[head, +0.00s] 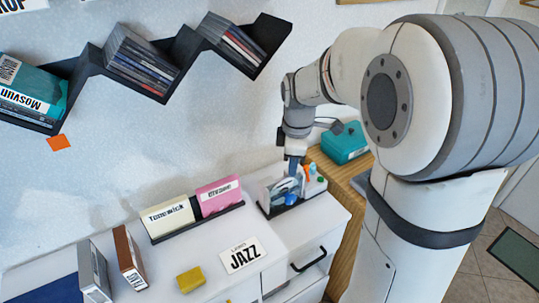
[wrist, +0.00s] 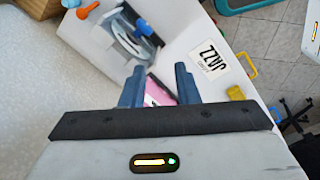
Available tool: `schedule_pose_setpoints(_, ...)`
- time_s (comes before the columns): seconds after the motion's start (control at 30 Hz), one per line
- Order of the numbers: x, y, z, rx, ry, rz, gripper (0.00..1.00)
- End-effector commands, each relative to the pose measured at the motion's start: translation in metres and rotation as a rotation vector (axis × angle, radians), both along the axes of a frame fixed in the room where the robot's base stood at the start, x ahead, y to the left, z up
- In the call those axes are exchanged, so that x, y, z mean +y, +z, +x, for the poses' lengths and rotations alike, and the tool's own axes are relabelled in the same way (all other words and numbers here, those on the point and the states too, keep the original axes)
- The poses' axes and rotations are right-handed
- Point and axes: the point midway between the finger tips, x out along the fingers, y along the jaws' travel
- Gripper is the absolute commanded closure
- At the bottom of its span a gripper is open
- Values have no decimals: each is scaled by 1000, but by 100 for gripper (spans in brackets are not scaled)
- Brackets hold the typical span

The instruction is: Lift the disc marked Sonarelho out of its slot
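I cannot read the name Sonarelho on any disc. In the head view, a cream case marked Tonewick (head: 167,218) and a pink case (head: 217,196) with a label too small to read stand in a black slotted rack (head: 198,223). A grey case (head: 93,268) and a brown case (head: 129,255) stand to the left, their labels unclear. My gripper (head: 293,168) points down above the small holder at the right. In the wrist view, my gripper (wrist: 160,85) has its two blue fingers apart, and part of the pink case (wrist: 158,93) shows beyond the gap.
The small holder (head: 268,209) contains a clear-looking item and orange, blue and green pieces. A white JAZZ card (head: 243,255) and a yellow block (head: 190,280) lie on the white top. A teal box (head: 345,143) sits behind. A black zigzag wall shelf (head: 180,60) holds cases.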

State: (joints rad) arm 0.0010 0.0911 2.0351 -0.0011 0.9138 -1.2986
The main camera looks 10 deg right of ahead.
Motion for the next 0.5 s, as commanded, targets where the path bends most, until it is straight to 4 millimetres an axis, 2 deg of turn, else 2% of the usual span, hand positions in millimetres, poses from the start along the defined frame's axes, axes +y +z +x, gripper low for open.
schedule_pose_setpoints(0.03,0,-15,18,25,105,-9,72)
schedule_pose_setpoints(0.2,1,-50,60,70,423,-28,72)
schedule_pose_setpoints(0.33,2,-70,78,91,578,-32,72)
schedule_pose_setpoints(0.5,2,-84,86,100,659,-32,72)
